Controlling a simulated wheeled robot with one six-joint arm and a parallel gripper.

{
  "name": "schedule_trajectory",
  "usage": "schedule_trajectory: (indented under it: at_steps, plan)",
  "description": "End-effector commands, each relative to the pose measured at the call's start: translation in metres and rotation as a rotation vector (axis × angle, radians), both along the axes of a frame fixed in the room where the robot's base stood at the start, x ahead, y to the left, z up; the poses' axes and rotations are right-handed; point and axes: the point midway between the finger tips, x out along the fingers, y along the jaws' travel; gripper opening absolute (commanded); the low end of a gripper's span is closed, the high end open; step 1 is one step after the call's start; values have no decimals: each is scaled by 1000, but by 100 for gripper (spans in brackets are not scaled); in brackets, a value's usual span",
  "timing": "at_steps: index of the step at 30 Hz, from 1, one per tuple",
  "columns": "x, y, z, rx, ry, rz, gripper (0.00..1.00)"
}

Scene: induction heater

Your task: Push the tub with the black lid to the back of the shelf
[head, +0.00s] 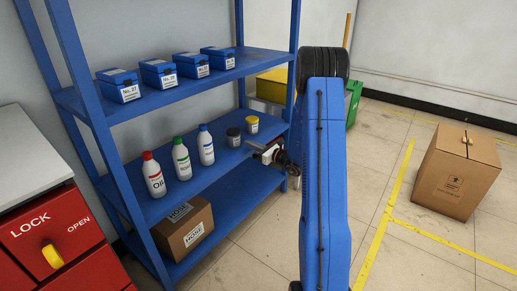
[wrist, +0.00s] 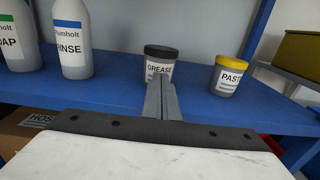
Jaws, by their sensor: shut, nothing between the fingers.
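The tub with the black lid (head: 234,137) stands upright on the middle blue shelf, toward its right end. In the wrist view the tub (wrist: 160,54) reads "GREASE", and its lower front is partly hidden behind my fingers. My gripper (head: 250,144) is at the shelf's front edge, its fingers pointing in toward the tub. In the wrist view my gripper (wrist: 161,82) is shut and empty, lined up with the tub's front. I cannot tell whether the fingertips touch it. Bare shelf (wrist: 110,98) shows in front of the tub.
A yellow-lidded tub (head: 252,124) marked "PAST…" stands close on the right. A blue-capped bottle (head: 206,147) is on the left, with green-capped (head: 181,160) and red-capped (head: 153,176) bottles farther left. A blue shelf post (wrist: 258,32) rises behind the yellow-lidded tub.

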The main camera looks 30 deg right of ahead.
Motion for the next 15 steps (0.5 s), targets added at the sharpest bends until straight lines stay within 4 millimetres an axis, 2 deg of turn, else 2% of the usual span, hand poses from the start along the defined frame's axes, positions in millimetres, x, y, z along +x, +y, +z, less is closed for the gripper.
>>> schedule_trajectory:
  at_steps: [6,15]
  plan:
    - [25,9,0,-1,0,1,0]
    - [34,12,0,-1,0,1,0]
